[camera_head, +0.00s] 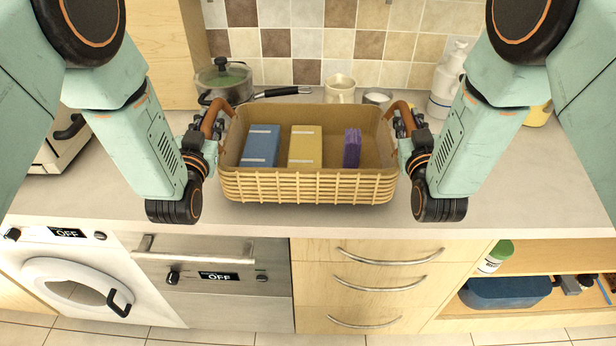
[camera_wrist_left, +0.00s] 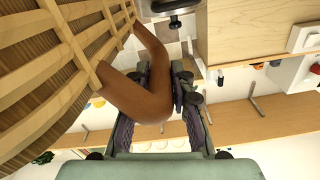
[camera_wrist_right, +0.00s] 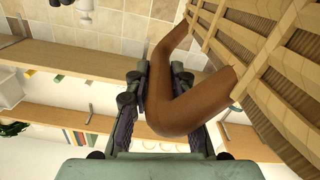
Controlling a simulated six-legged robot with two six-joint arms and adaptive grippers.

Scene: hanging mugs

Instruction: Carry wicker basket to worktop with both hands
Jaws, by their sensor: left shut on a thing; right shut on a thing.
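The wicker basket (camera_head: 310,187) is upright at the worktop (camera_head: 270,219), in the middle of the head view; I cannot tell whether its base touches the surface. It holds a blue box (camera_head: 261,147), a yellow box (camera_head: 305,147) and a purple sponge-like block (camera_head: 352,148). My left gripper (camera_head: 208,132) is shut on the brown handle at the basket's left end; the handle (camera_wrist_left: 140,92) crosses its fingers in the left wrist view. My right gripper (camera_head: 405,125) is shut on the right handle, which also shows in the right wrist view (camera_wrist_right: 185,108).
Behind the basket stand a lidded pot (camera_head: 224,80), a black-handled pan (camera_head: 285,92), a cream mug (camera_head: 340,88), a small metal bowl (camera_head: 377,97) and a white bottle (camera_head: 447,80). A toaster-like appliance (camera_head: 62,140) is at left.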

